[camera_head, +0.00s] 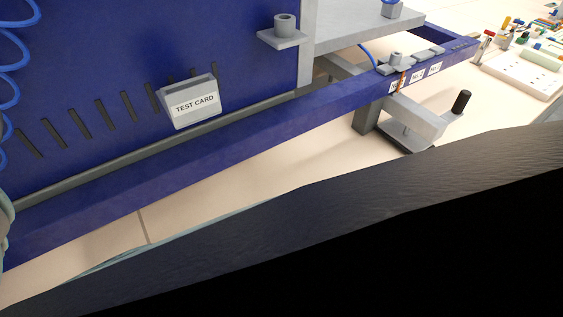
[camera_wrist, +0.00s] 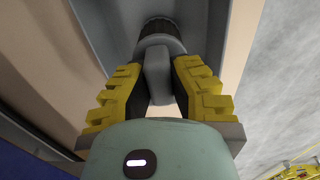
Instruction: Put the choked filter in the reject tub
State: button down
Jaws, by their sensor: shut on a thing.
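In the wrist view my gripper (camera_wrist: 157,80) has its black and yellow fingers closed on the grey tab of a part with a dark, ribbed round body. I take this part to be the filter (camera_wrist: 157,66); whether it is choked I cannot tell. Its dark end lies between grey walls (camera_wrist: 218,28), which could be a tub or a frame; I cannot tell which, nor whether the part touches them. My gripper is not visible in the head view. I cannot identify the reject tub in the head view.
The head view shows a blue panel with a TEST CARD holder (camera_head: 194,101), a blue rail (camera_head: 200,151), and a grey bracket with a black-knobbed crank (camera_head: 461,102). A white socket board (camera_head: 518,75) and small parts lie at the upper right. A dark surface covers the lower foreground.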

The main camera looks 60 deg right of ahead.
jog(key=shift+f, duration=0.2)
jog(key=shift+f, duration=0.15)
jog(key=c, duration=1)
grip_release()
notch_tip(320, 180, up, 7)
jog(key=p, duration=0.4)
jog(key=shift+w+f, duration=0.1)
jog(key=shift+f, duration=0.1)
notch_tip(320, 180, up, 6)
jog(key=shift+f, duration=0.15)
